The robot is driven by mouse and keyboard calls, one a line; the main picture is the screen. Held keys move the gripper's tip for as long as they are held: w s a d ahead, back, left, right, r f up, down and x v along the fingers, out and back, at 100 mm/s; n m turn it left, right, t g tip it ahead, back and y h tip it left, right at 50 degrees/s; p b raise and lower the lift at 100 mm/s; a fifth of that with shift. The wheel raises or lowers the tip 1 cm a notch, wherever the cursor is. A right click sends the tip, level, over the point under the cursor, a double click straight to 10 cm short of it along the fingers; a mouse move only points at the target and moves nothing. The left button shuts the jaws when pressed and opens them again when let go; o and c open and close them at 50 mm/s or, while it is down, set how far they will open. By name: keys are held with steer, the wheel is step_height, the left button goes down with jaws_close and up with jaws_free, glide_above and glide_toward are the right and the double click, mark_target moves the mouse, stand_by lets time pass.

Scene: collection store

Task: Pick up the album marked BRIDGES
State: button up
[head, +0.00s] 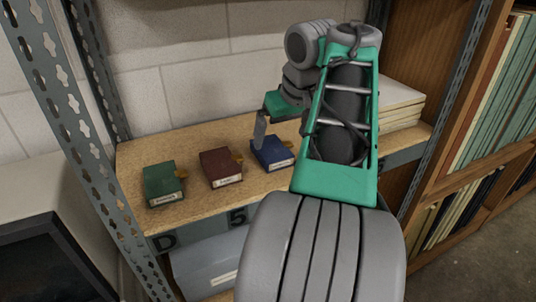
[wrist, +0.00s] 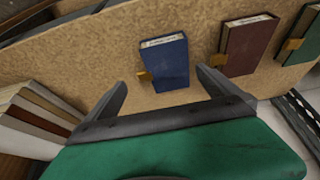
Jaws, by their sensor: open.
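Three small albums lie in a row on the wooden shelf: a green one (head: 162,182), a dark red one (head: 220,167) and a blue one (head: 272,152). Each has a white label and a tan tab; the lettering is too small to read, so I cannot tell which says BRIDGES. In the wrist view the blue album (wrist: 165,62) is ahead of my gripper (wrist: 161,79), roughly between its two fingers. The red album (wrist: 248,45) and part of the green album (wrist: 302,38) are to its right. My gripper is open and empty. In the head view one finger shows beside the blue album.
The shelf board (head: 200,208) has bare room in front of the albums. A stack of pale volumes (head: 400,100) is at its right end, partly behind my arm. Perforated metal posts (head: 52,95) flank the shelf, and a grey box (head: 208,265) is below.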

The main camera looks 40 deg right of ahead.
mark_target(276, 147)
steer(key=x, duration=0.1)
steer(key=b+x, duration=0.1)
steer(key=x, duration=0.3)
steer(key=shift+w+a+f, duration=0.1)
steer(key=shift+w+a, duration=0.1)
steer(key=shift+w, duration=0.1)
steer(key=shift+c, duration=0.6)
steer(key=c, duration=1.2)
steer(key=shift+d, duration=0.1)
steer(key=shift+c, duration=0.6)
steer(key=shift+r, duration=0.2)
